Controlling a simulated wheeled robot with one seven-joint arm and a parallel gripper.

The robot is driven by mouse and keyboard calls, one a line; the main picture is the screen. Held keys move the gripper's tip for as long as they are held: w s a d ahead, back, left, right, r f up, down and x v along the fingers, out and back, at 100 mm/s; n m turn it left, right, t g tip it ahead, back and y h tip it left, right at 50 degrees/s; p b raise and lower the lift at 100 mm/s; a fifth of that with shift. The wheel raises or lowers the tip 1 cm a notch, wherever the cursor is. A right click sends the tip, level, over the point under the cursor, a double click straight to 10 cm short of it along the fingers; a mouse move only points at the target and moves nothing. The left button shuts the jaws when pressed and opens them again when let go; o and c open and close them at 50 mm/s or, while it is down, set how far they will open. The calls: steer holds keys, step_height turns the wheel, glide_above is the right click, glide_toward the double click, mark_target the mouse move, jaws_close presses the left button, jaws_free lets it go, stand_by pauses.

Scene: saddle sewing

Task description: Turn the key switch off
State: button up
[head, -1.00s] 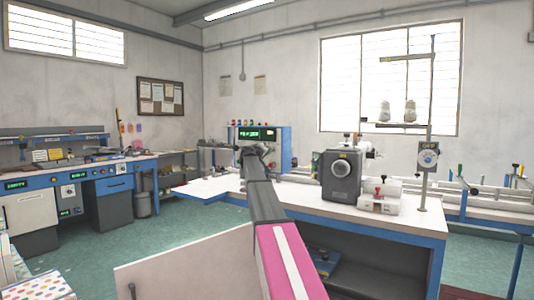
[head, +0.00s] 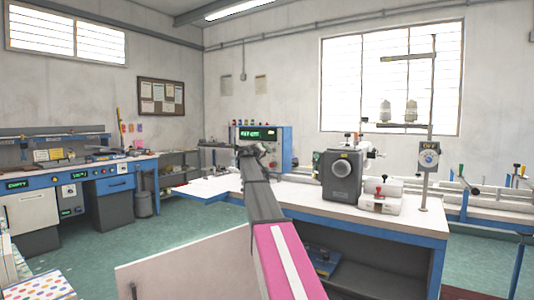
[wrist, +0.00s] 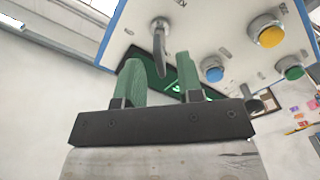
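A control box (head: 275,146) with a blue frame, a pale face and a green display stands at the far end of the bench. In the wrist view its panel (wrist: 215,25) shows close up and tilted. A grey metal stem with a hanging lever or key (wrist: 160,42) sticks out of the panel; I cannot tell for sure that it is the key switch. My gripper (wrist: 160,73) is open, its two green fingers apart, with the stem's lower end seen between them. I see no clear contact. In the head view my gripper (head: 256,149) is small and dark before the box.
Blue (wrist: 212,70), yellow (wrist: 267,32) and green (wrist: 289,67) buttons sit right of the stem. A dark machine head (head: 341,176) stands on the white bench (head: 300,196). A dial marked OFF (head: 429,157) hangs on a pole to the right.

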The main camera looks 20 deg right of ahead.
steer(key=v, duration=0.7)
steer(key=shift+s+a, duration=0.25)
steer(key=shift+a, duration=0.05)
steer(key=s+a+f+g+y, duration=0.25)
steer(key=s+f, duration=0.35)
steer(key=f, duration=0.7)
steer(key=s+a+f+g+y, duration=0.1)
steer(key=s+a+f+y, duration=0.15)
steer(key=s+f, duration=0.75)
steer(key=s+a+f+g+y, duration=0.2)
steer(key=s+a+f, duration=0.1)
steer(key=f, duration=1.2)
steer(key=s+a+f+g+y, duration=0.2)
steer(key=s+a+f, duration=0.3)
steer(key=s+f, duration=0.4)
steer(key=s+a+f+n+g+y, duration=0.1)
steer(key=s+a+f+g+y, duration=0.2)
steer(key=s+f, duration=0.7)
steer(key=s+a+y, duration=0.2)
steer(key=s+a, duration=0.1)
steer(key=s, duration=0.5)
steer(key=shift+a+f, duration=0.3)
steer(key=shift+a, duration=0.05)
steer(key=shift+g, duration=0.25)
steer(key=shift+c, duration=0.3)
